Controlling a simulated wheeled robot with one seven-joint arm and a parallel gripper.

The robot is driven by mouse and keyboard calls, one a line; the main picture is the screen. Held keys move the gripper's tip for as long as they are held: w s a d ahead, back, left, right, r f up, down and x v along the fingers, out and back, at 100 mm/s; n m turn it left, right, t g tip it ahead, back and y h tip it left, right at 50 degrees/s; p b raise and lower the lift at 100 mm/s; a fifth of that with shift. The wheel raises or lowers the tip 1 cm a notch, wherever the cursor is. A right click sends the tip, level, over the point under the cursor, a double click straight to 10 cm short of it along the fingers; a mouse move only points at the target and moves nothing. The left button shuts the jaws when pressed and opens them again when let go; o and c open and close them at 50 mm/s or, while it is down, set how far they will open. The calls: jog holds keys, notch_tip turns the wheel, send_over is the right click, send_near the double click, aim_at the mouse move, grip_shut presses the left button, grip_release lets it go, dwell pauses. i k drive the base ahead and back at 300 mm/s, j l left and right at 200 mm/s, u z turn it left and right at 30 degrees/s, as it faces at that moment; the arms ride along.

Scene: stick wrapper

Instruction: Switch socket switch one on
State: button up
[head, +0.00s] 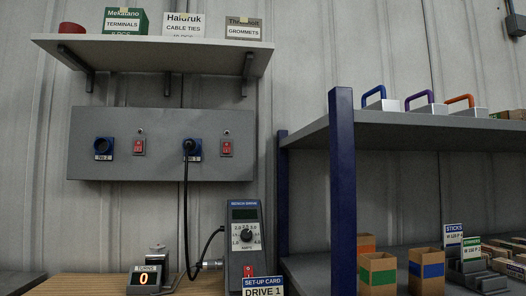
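A grey socket panel (162,165) is fixed to the wall below the shelf. The label under the plugged socket seems to end in 1, and the left one in 2, but both are small. I cannot tell which way either rocker is tipped. My gripper is not in view.
A shelf (150,42) with boxes overhangs the panel. A black cable (185,205) hangs from the plug. A bench drive (245,240) and a counter (146,278) showing 0 stand on the wooden bench (95,285). A blue-posted rack (342,190) stands at right.

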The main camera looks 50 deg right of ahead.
aim_at(226, 146)
jog(key=z, duration=1.15)
